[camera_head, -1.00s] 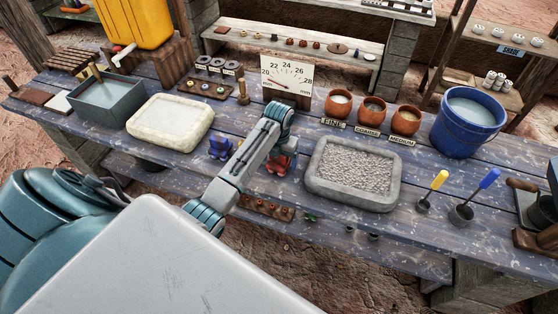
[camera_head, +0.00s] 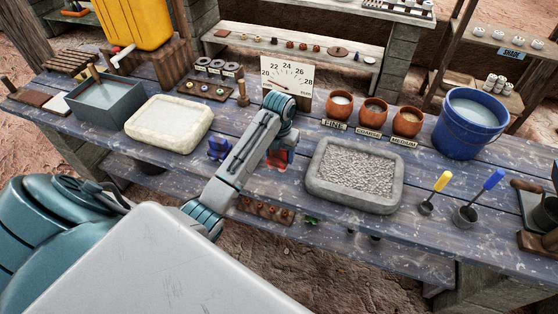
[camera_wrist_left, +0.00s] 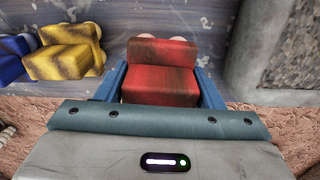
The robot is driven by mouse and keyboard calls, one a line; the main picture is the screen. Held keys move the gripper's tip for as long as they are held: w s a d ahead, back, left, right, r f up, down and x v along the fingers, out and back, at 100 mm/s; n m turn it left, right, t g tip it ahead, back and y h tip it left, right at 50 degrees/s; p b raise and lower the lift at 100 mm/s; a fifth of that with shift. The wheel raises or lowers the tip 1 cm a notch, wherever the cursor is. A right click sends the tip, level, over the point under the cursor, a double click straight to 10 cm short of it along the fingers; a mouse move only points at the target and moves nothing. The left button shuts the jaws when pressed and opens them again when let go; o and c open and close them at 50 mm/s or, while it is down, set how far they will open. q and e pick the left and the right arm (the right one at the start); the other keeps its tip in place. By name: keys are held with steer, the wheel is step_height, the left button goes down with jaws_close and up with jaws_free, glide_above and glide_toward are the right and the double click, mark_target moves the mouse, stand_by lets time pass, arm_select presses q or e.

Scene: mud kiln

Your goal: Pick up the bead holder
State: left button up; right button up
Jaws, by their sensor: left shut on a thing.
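The bead holder appears to be the red, worn, seat-shaped block (camera_wrist_left: 160,70) in the left wrist view. My left gripper (camera_wrist_left: 160,88) is shut on it, with a blue finger along each side. In the head view only a red patch (camera_head: 281,159) shows below my wrist, near the front edge of the workbench, and the fingers are mostly hidden. I cannot tell whether the block is clear of the bench. My right gripper is not in view.
A yellow block (camera_wrist_left: 62,58) and a blue one (camera_wrist_left: 13,58) stand just left of the red one. A grey stone tray of gravel (camera_head: 313,186) is close on the right. A cream basin (camera_head: 143,135) is left, and a dial board (camera_head: 286,77) stands behind.

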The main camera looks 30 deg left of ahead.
arm_select(q)
steer(key=s+d, duration=0.1)
steer(key=s+d+b, duration=0.1)
steer(key=s+d, duration=0.1)
steer(key=shift+s+f, duration=0.2)
steer(key=shift+s, duration=0.1)
steer(key=s+d+r+p, duration=0.1)
steer(key=s+d+p, duration=0.2)
steer(key=s+d, duration=0.3)
steer(key=s, duration=0.2)
steer(key=shift+s+d+r+p, duration=0.25)
steer(key=shift+s+d+p, duration=0.05)
steer(key=shift+d+p, duration=0.05)
